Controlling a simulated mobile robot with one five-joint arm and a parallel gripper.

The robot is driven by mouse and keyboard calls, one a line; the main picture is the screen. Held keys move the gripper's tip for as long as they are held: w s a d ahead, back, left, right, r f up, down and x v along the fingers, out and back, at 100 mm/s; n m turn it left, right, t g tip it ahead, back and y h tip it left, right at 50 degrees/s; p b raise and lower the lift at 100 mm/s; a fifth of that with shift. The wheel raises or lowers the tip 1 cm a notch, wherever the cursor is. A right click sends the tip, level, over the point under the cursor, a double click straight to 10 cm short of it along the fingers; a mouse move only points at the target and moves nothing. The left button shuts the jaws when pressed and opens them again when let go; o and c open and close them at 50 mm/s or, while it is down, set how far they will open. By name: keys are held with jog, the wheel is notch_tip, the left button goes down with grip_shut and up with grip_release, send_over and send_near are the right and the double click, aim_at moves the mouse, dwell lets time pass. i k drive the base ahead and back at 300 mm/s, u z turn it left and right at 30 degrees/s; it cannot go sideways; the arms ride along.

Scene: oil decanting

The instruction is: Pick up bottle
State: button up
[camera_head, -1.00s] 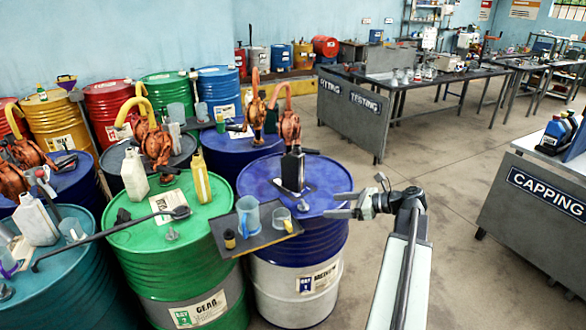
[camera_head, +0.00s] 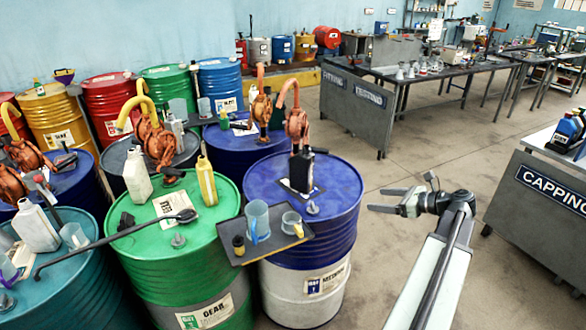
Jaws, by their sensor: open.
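A dark, nearly black bottle (camera_head: 302,172) stands upright on top of the blue-and-white drum (camera_head: 262,190), near the orange pump behind it. My gripper (camera_head: 374,200) is right of this drum, its two fingers apart and pointing left, with nothing between them. A clear gap shows between the fingertips and the bottle. Other bottles stand on nearby drums: a yellow one (camera_head: 206,181) and a white one (camera_head: 137,177). A white jug (camera_head: 36,229) stands at the far left. The picture does not tell which bottle the task means.
A dark tray (camera_head: 240,259) with a blue-handled jug (camera_head: 257,221) and a small cup (camera_head: 292,223) juts out at the front of the drums. A capping bench (camera_head: 535,225) stands at right. Open floor (camera_head: 425,165) lies between.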

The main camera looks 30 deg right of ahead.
aim_at(302, 164)
jog(key=i, duration=1.25)
jog(key=z, duration=0.05)
